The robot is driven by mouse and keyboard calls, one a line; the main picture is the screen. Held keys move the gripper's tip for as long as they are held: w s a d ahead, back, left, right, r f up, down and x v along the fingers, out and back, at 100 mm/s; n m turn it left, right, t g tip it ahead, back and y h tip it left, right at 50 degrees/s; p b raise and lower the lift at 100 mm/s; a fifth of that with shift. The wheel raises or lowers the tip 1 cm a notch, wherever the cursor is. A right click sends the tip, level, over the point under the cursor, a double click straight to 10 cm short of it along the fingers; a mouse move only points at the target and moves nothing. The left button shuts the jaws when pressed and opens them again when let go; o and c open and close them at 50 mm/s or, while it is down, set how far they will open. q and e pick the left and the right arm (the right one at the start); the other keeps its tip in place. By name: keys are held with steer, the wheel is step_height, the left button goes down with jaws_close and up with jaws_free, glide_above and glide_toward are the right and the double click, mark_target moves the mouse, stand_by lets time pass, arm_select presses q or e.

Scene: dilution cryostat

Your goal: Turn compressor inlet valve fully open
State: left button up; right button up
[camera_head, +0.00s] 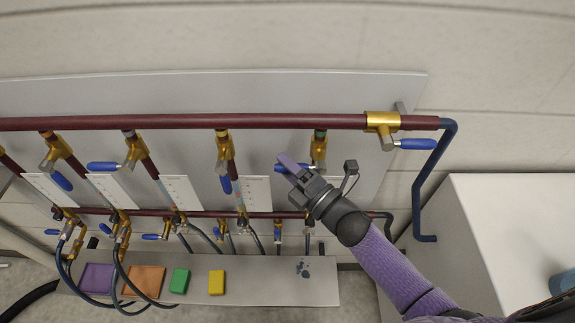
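Several brass valves with blue lever handles sit along a dark red pipe (270,121) on a grey panel. No readable label shows which is the compressor inlet valve. My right gripper (287,164) reaches in from the lower right to the valve (319,150) hanging below the pipe, right of centre. My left gripper is out of view.
More valves (222,145) hang to the left, beside white scale strips (257,192). A lower pipe (190,212) carries small valves and dark hoses. A grey ledge below holds purple, orange, green (179,281) and yellow (216,282) blocks. A white cabinet (510,230) stands at right.

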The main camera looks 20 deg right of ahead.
jaws_close()
stand_by(1.1)
